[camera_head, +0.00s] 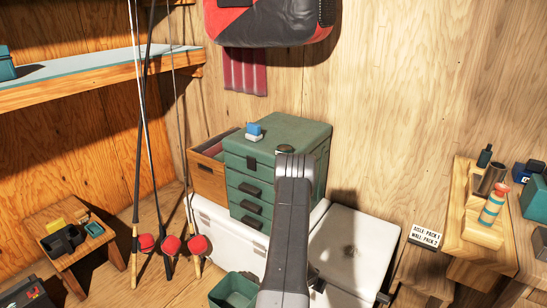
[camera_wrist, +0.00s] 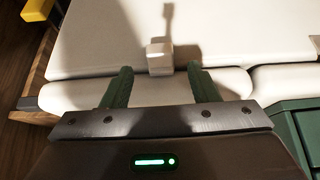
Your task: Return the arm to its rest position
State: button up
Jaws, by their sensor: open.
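My gripper (camera_wrist: 158,70) shows in the wrist view with its two green fingers spread apart. No held object is visible between them. A white latch (camera_wrist: 159,57) on a white cooler-like box (camera_wrist: 100,35) appears between and beyond the fingertips; I cannot tell how far off it is. In the head view my grey arm rises in front of the green drawer cabinet (camera_head: 300,131) and the white box (camera_head: 238,234). My gripper is not distinguishable there.
An open wooden drawer or box (camera_head: 207,178) stands beside the cabinet. Fishing rods (camera_head: 143,130) lean at the left near a small wooden table (camera_head: 68,220). A green bin (camera_head: 232,291) is low in front. A wooden stand (camera_head: 470,222) with bottles is at right.

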jog(key=x, duration=0.9)
jog(key=shift+d+f, duration=0.1)
jog(key=shift+f, duration=0.1)
jog(key=b, duration=0.3)
jog(key=b, duration=0.4)
jog(key=t+h+b, duration=0.1)
jog(key=b, duration=0.3)
jog(key=shift+s+f+t, duration=0.1)
jog(key=shift+f+t, duration=0.05)
jog(key=shift+t, duration=0.15)
jog(key=b, duration=0.3)
jog(key=t+h+b, duration=0.1)
jog(key=b, duration=0.2)
jog(key=shift+s+a+f+t+b, duration=0.15)
jog(key=shift+a+t+b, duration=0.1)
jog(key=shift+t+b, duration=0.1)
jog(key=t+h+b, duration=0.1)
jog(key=b, duration=0.1)
jog(key=t+h+b, duration=0.1)
jog(key=t+b, duration=0.1)
jog(key=b, duration=0.1)
jog(key=t+h+b, duration=0.1)
jog(key=t+b, duration=0.1)
jog(key=b, duration=0.1)
jog(key=shift+s+a+f+t+h, duration=0.15)
jog(key=shift+s+f+t+h, duration=0.1)
jog(key=shift+f+h, duration=0.15)
jog(key=shift+r, duration=0.1)
